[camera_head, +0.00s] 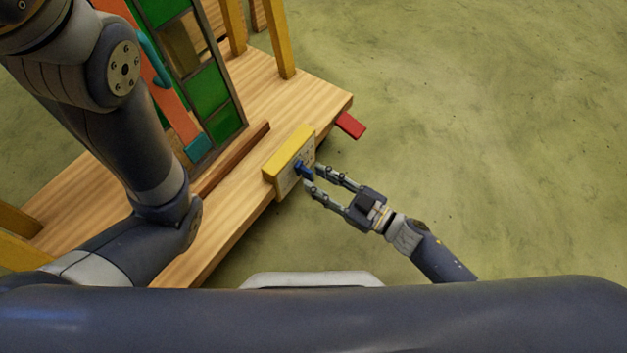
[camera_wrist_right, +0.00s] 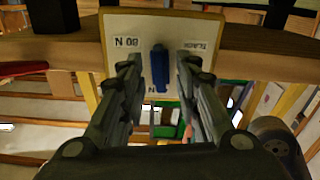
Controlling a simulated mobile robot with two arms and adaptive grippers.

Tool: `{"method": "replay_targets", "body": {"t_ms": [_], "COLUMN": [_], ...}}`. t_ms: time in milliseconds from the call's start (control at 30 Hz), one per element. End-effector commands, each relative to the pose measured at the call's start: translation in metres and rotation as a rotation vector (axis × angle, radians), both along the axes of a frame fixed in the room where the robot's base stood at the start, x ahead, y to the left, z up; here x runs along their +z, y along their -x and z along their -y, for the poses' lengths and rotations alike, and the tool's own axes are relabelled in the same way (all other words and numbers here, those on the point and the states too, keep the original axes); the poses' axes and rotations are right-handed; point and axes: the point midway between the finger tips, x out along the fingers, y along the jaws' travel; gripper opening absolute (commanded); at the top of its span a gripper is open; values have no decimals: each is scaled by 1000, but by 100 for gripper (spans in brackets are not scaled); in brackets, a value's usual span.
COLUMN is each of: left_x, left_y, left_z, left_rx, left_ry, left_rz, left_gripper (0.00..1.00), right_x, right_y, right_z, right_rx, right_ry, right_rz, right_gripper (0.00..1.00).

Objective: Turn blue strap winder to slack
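The blue strap winder (camera_head: 301,168) is a small blue knob on the pale front plate of a yellow-topped block (camera_head: 289,154) at the bench edge. In the right wrist view the winder (camera_wrist_right: 160,68) stands upright, with a small label on each side of it. My right gripper (camera_head: 312,177) is open at the plate. Its fingers are on either side of the winder, and gaps show between them and the winder in the right wrist view (camera_wrist_right: 161,72). My left arm crosses the left of the head view; its gripper is out of frame.
A leaded panel with green glass (camera_head: 209,95) stands on the wooden bench (camera_head: 226,204) behind the block. An orange bar (camera_head: 172,107) with teal parts is beside it. A red tab (camera_head: 350,125) sticks out at the bench's right corner. The floor (camera_head: 480,130) to the right is clear.

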Motion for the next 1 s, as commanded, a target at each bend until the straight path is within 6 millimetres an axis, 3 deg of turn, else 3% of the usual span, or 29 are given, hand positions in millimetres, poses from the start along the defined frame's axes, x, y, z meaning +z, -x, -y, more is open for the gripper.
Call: {"method": "replay_targets", "body": {"t_ms": [200,500,633,1000], "left_x": [-10,-10,-10,-9], "left_y": [0,0,0,0], "left_z": [0,0,0,0], "left_rx": [0,0,0,0], "left_ry": [0,-1,-1,-1], "left_rz": [0,0,0,0], "left_gripper": [0,0,0,0], "right_x": [-1,0,0,0], "right_y": [-11,-13,-12,-12], "right_z": [-16,-17,-17,-17], "right_rx": [0,0,0,0], "right_ry": [-1,1,1,10], "right_rz": [1,-1,-1,12], "right_gripper": [30,30,1,0]}}
